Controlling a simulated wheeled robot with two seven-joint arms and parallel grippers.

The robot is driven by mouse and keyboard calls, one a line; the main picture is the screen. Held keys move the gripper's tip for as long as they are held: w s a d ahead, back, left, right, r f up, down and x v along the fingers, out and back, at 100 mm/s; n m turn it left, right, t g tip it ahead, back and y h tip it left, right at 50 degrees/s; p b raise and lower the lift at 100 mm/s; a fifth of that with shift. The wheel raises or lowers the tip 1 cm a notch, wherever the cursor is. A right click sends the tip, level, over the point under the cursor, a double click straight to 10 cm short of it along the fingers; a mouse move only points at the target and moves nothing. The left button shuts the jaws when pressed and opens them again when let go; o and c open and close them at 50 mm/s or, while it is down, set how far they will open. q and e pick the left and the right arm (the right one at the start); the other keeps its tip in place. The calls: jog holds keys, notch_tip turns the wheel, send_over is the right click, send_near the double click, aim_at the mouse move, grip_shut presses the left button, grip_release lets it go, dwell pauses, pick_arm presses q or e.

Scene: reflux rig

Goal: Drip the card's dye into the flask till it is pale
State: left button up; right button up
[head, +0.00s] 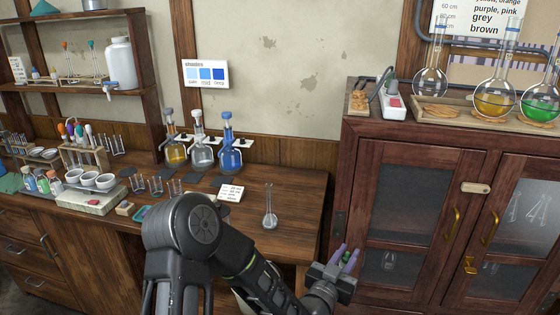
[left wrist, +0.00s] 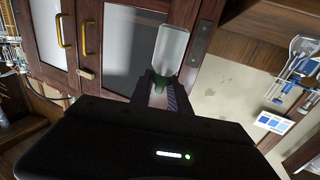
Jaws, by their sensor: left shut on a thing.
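The small clear flask (head: 270,220) stands upright on the wooden bench, near its right end. A wall card (head: 205,74) shows three blue squares from pale to deep; it also shows in the left wrist view (left wrist: 274,122). Stoppered bottles of yellow (head: 175,152), clear (head: 202,153) and blue liquid (head: 231,156) stand at the back of the bench. My right gripper is not in view.
The dark red cabinet (head: 357,170) stands on the right, with round flasks on top. A small written card (head: 230,192) lies on the bench left of the flask. White bowls (head: 89,180) and a rack of coloured-bulb droppers (head: 84,155) stand on the left. The bench around the flask is clear.

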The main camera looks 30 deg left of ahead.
pick_arm(q)
jog(key=shift+d, duration=0.15)
jog(key=shift+w, duration=0.1)
jog(key=w+a+r+n+y+b, duration=0.1)
jog(key=a+r+y+b, duration=0.1)
jog(key=a+r, duration=0.4)
jog(key=w+a+r+n+g+y+b, duration=0.1)
jog(key=a+r, duration=0.5)
jog(key=a, duration=0.7)
jog(key=w+a+r+n+y+b, duration=0.1)
jog(key=a+r+n+y+b, duration=0.1)
jog(key=a, duration=0.8)
notch_tip(320, 180, up, 4)
jog(key=shift+w+a+f+n+y+b, duration=0.1)
jog(key=shift+w+a+n+y+b, duration=0.2)
jog(key=shift+y+b, duration=0.55)
jog(key=shift+w+d, duration=0.1)
